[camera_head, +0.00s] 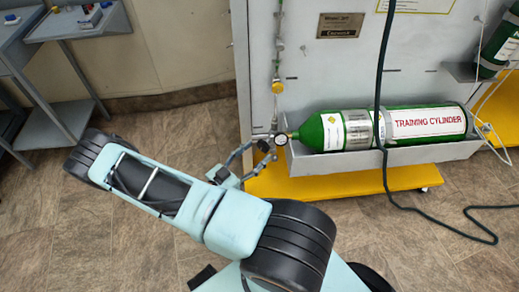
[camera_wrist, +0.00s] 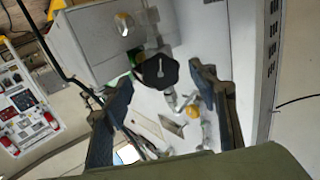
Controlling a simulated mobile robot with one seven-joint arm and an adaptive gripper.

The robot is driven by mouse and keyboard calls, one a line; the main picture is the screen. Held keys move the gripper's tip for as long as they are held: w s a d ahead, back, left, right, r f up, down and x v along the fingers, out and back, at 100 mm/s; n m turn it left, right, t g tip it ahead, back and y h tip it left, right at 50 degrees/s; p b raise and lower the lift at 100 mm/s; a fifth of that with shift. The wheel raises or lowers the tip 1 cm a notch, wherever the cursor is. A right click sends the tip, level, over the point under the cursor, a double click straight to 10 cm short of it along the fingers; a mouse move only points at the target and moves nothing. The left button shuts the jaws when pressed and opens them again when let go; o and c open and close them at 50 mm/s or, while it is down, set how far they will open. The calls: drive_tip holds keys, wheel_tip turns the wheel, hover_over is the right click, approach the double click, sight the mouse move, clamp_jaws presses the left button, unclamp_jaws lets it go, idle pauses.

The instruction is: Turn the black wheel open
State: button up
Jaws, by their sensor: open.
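The black wheel (camera_wrist: 157,70) is a round lobed knob with a light mark on its face, seen in the wrist view. It sits on silvery valve fittings (camera_wrist: 172,98). My gripper (camera_wrist: 160,77) is open, with one dark finger on each side of the wheel in that picture. I cannot tell whether the wheel lies between the fingers in depth or beyond them; no contact shows. In the head view my gripper (camera_head: 256,152) is beside the gauge (camera_head: 281,140) at the valve end of the green training cylinder (camera_head: 355,118). The wheel is not clearly distinguishable there.
The cylinder lies in a grey trough (camera_head: 400,155) on the grey panel (camera_head: 350,80), above a yellow base (camera_head: 340,182). A dark hose (camera_head: 381,90) hangs in front of it. A yellow knob (camera_head: 277,87) is above the gauge.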

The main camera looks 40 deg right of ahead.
drive_tip(key=s+a, duration=0.1)
drive_tip(key=a, duration=0.8)
drive_tip(key=shift+s, duration=0.35)
drive_tip(key=shift+a, duration=0.1)
